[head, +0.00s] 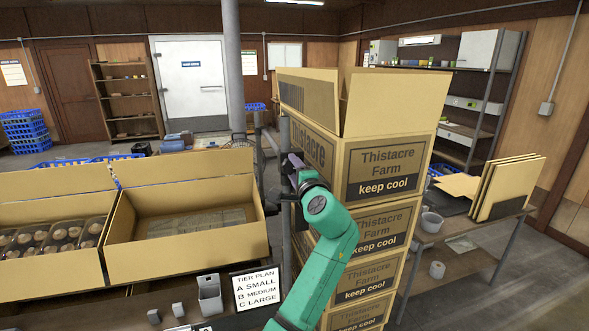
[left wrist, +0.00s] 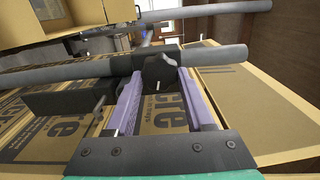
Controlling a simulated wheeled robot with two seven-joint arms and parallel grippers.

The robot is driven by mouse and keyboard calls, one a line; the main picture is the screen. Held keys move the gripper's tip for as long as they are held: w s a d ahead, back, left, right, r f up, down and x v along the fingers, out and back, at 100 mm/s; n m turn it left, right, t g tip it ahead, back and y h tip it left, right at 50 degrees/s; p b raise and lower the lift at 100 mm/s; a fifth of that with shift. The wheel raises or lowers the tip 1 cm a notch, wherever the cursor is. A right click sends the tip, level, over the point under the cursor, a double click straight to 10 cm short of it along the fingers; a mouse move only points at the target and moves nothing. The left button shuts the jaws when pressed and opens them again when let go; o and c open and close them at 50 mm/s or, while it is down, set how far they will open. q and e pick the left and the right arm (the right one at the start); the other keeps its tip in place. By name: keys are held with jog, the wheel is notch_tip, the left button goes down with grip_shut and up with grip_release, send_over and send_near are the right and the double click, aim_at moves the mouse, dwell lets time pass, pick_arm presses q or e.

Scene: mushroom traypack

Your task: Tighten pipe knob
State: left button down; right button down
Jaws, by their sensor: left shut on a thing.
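The black pipe knob (left wrist: 160,72) sits on a dark clamp on a grey pipe (left wrist: 225,55) in the left wrist view. My left gripper (left wrist: 160,84) has its two purple fingers on either side of the knob and is shut on it. In the head view my left gripper (head: 291,166) is beside the upright grey pipe (head: 285,135), in front of the stacked cartons. The knob is too small and covered to make out there. My right gripper is in neither view.
A tall stack of Thistacre Farm cartons (head: 383,221) stands close against the pipe, right of my gripper. An open carton (head: 185,258) is at the left, beside a carton of mushroom trays (head: 55,240). A tier plan sign (head: 256,289) stands in front.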

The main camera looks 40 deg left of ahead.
pick_arm(q)
jog(key=m, duration=0.5)
jog(key=shift+a+r+m, duration=0.1)
jog(key=shift+r+m, duration=0.2)
jog(key=m, duration=0.5)
jog(key=shift+s+a, duration=0.1)
jog(key=shift+a, duration=0.05)
jog(key=m, duration=0.5)
jog(key=shift+f+m, duration=0.1)
jog(key=shift+m, duration=0.3)
jog(key=shift+s+f+m, duration=0.1)
jog(key=shift+m, duration=2.1)
jog(key=shift+a, duration=0.1)
jog(key=shift+f, duration=0.1)
jog(key=shift+c, duration=1.3)
grip_release()
jog(key=shift+f, duration=0.15)
